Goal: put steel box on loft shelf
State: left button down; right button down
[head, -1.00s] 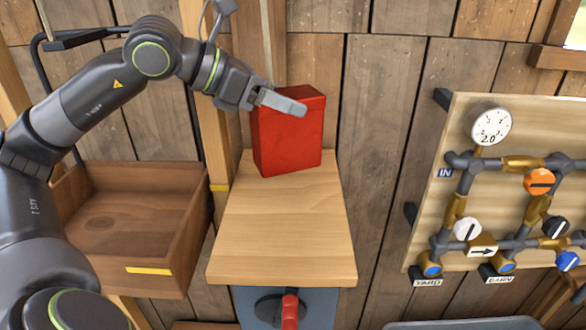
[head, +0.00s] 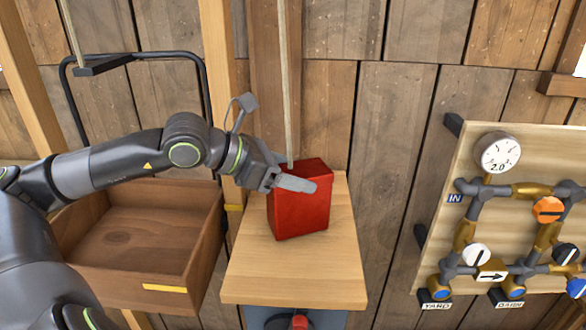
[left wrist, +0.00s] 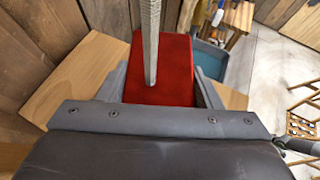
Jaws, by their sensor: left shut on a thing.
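My right gripper is out of view.
A thin hanging rope or rod (head: 284,80) comes down just behind the gripper and crosses the box in the wrist view. An open brown wooden bin (head: 190,245) stands left of the shelf. A pipe board with a gauge (head: 497,152) is at right.

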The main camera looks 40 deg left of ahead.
pick_arm(q)
jog(key=shift+f, duration=0.1)
jog(key=shift+f+b, duration=0.15)
jog(key=shift+b, duration=0.15)
jog(key=shift+c, duration=2.1)
grip_release()
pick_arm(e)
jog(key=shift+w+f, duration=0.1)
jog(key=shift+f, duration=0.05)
